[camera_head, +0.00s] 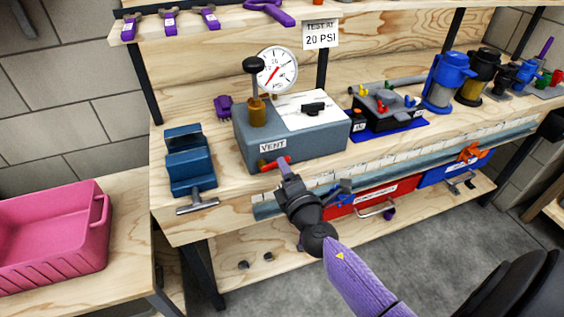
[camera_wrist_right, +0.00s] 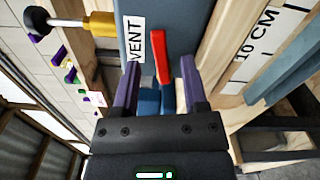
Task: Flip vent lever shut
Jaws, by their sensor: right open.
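The red vent lever (camera_head: 275,163) sits low on the front of the grey-blue test box (camera_head: 290,140), just under the VENT label (camera_head: 272,146). In the head view it slants to the side across the box's lower front. My right gripper (camera_head: 286,172) is at the lever, and its fingers hide part of it. In the right wrist view the lever (camera_wrist_right: 160,55) stands between the two purple fingers of my open gripper (camera_wrist_right: 160,64). Gaps show on both sides, so it is not gripped. My left gripper is not in view.
A blue vise (camera_head: 190,160) stands left of the box. A pressure gauge (camera_head: 277,69) and black-knobbed plunger (camera_head: 254,66) rise from the box. A black block with coloured fittings (camera_head: 385,108) is to the right. A pink bin (camera_head: 55,235) is at lower left.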

